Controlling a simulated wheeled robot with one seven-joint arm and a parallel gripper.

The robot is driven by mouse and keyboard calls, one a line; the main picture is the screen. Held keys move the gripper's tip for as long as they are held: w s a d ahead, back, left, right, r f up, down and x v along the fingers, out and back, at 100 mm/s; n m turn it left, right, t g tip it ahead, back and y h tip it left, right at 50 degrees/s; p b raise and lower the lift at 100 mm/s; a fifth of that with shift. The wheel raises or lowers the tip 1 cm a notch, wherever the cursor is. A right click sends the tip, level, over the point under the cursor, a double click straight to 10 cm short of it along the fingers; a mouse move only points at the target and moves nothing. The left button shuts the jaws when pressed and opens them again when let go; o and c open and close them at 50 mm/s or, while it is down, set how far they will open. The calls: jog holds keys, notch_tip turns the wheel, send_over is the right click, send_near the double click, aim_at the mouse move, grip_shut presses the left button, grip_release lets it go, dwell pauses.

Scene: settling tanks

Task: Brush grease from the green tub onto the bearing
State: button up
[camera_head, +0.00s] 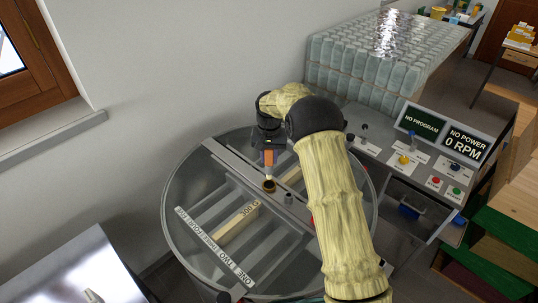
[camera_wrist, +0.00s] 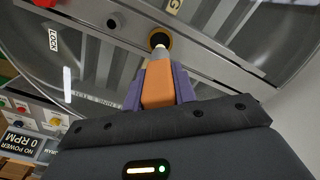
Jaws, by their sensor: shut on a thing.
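My gripper (camera_head: 269,151) is shut on a brush with an orange handle (camera_wrist: 157,86) and a pale ferrule. The gripper points down over the round tank. The brush tip is at the bearing (camera_head: 269,186), a small dark and brassy ring on the crossbar of the tank. In the wrist view the bearing (camera_wrist: 160,38) lies right at the brush's end; whether the bristles touch it or carry grease I cannot tell. I cannot make out the green tub in either view.
The round tank (camera_head: 192,252) has metal bars across its open top. A small post (camera_head: 289,198) stands beside the bearing. A control panel (camera_head: 444,134) reading "NO POWER 0 RPM" stands at the right. A metal table (camera_head: 85,270) is at lower left.

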aim_at(268, 164)
jog(key=shift+f+b, duration=1.05)
jog(key=shift+f, duration=1.1)
jog(key=shift+f, duration=0.25)
jog(key=shift+s+d, duration=0.25)
jog(key=shift+d, duration=0.05)
jog(key=shift+w+a+p, duration=0.35)
jog(key=shift+w+a, duration=0.25)
dwell(2.4)
jog(key=shift+s+d, duration=0.6)
jog(key=shift+d, duration=0.05)
dwell(0.4)
jog(key=shift+w+a, duration=0.1)
dwell(0.3)
jog(key=shift+w+a, duration=0.25)
jog(key=shift+w+a, duration=0.25)
dwell(0.4)
